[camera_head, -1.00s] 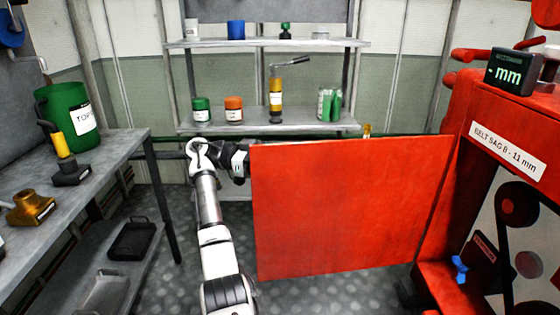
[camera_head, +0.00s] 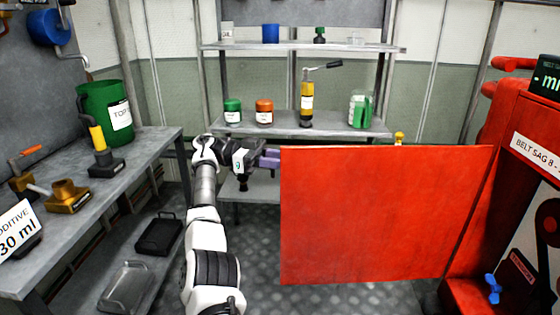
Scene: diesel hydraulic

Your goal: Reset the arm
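My arm reaches forward from the bottom of the head view and bends right at its top. My gripper (camera_head: 269,158) points right, beside the left edge of the open red door panel (camera_head: 385,215). Its purple-grey fingers end close to that edge. I cannot tell whether they touch the panel or pass behind it. The gap between the fingers does not show clearly, and no held object is visible.
A workbench (camera_head: 150,150) with a green tub (camera_head: 105,115) stands on the left. A metal shelf (camera_head: 290,128) with jars and a yellow pump (camera_head: 307,100) is behind my gripper. The red machine (camera_head: 510,120) is on the right. Floor shows between bench and panel.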

